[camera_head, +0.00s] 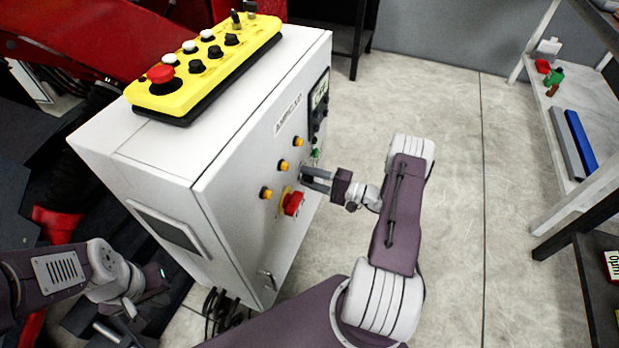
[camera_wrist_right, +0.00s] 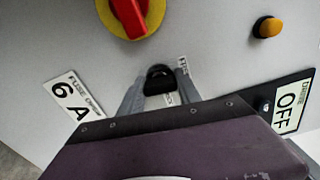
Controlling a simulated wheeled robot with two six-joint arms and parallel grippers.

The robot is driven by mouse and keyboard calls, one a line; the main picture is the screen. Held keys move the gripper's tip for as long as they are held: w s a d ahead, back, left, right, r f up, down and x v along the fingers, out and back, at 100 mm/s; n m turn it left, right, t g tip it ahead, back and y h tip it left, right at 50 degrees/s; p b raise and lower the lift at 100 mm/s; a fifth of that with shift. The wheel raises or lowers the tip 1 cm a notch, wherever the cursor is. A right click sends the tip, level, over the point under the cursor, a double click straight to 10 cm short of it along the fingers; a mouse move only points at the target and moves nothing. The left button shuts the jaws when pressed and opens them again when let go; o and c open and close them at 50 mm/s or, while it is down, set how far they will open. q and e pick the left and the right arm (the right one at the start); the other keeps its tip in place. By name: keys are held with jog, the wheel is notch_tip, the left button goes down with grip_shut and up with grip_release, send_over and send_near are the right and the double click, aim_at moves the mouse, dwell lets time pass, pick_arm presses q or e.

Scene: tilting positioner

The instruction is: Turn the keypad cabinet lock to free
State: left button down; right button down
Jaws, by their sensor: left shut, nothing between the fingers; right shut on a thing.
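The grey-white keypad cabinet (camera_head: 240,185) stands left of centre in the head view. Its lock, a small black knob (camera_wrist_right: 159,78), sits on the front panel below the red rotary switch in the right wrist view. Small white labels lie beside the knob, partly covered and too small to read surely. My right gripper (camera_head: 308,178) reaches the panel from the right and is shut on the black knob, with one finger on each side (camera_wrist_right: 156,88). My left gripper (camera_head: 150,290) is shut and empty at lower left, apart from the cabinet; its fingertips are hard to make out.
A red switch on a yellow plate (camera_head: 293,203) and several amber buttons (camera_head: 284,166) are close to my right gripper. A yellow pendant (camera_head: 205,65) lies on the cabinet top. Shelving (camera_head: 570,150) stands at right; the floor between is clear.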

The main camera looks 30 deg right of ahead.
jog(key=shift+n, duration=0.6)
jog(key=c, duration=0.8)
grip_release()
jog(key=shift+c, duration=0.2)
jog(key=p+v, duration=0.1)
jog(key=v, duration=0.8)
jog(key=shift+n, duration=0.3)
